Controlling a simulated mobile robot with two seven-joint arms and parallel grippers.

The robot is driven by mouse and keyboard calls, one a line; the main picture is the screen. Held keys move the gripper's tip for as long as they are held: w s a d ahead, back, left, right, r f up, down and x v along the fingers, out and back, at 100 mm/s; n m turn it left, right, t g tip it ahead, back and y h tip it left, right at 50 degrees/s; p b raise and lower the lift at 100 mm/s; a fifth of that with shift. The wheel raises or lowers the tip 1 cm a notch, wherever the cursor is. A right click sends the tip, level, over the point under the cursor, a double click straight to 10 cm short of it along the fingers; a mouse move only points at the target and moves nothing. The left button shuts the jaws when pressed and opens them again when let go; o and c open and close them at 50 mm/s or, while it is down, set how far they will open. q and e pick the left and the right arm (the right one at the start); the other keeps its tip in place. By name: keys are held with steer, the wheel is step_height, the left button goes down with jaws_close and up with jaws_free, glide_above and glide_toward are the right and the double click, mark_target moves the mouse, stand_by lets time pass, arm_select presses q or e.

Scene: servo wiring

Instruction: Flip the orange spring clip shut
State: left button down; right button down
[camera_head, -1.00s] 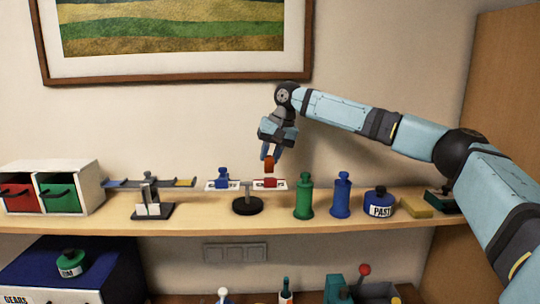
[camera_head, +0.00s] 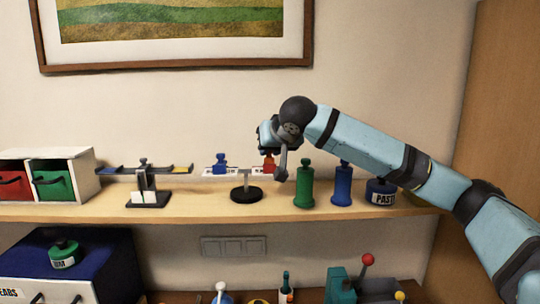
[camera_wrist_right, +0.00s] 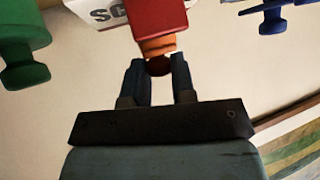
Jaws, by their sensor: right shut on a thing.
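The orange spring clip (camera_head: 269,159) is on the red block at the right end of the small balance-like stand (camera_head: 247,194). In the right wrist view the orange piece (camera_wrist_right: 158,45) sits directly against the red block (camera_wrist_right: 156,15), with a dark reddish round end between the fingertips. My right gripper (camera_wrist_right: 158,70) is shut on this end of the orange clip. In the head view the right gripper (camera_head: 279,165) is beside the clip and partly hides it, so the clip's exact angle is unclear. My left gripper is not in view.
A blue clip (camera_head: 220,162) sits on the stand's left plate. Another stand (camera_head: 148,197) and a drawer box (camera_head: 88,160) are left on the shelf (camera_head: 200,211).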

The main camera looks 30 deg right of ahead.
steer(key=t+b, duration=0.1)
steer(key=f+t+b, duration=0.1)
steer(key=shift+s+a+h+b, duration=0.25)
steer(key=shift+s+h+b, duration=0.15)
steer(key=shift+s+n+t+b, duration=0.1)
steer(key=shift+n+t+b, duration=0.2)
steer(key=shift+t+b, duration=0.1)
steer(key=shift+r, duration=0.1)
steer(key=c, duration=0.9)
jaws_free()
steer(key=shift+c, duration=0.2)
steer(key=b+v, duration=0.2)
steer(key=v, duration=1.1)
steer(key=shift+s+a, duration=0.3)
steer(key=shift+s, duration=0.05)
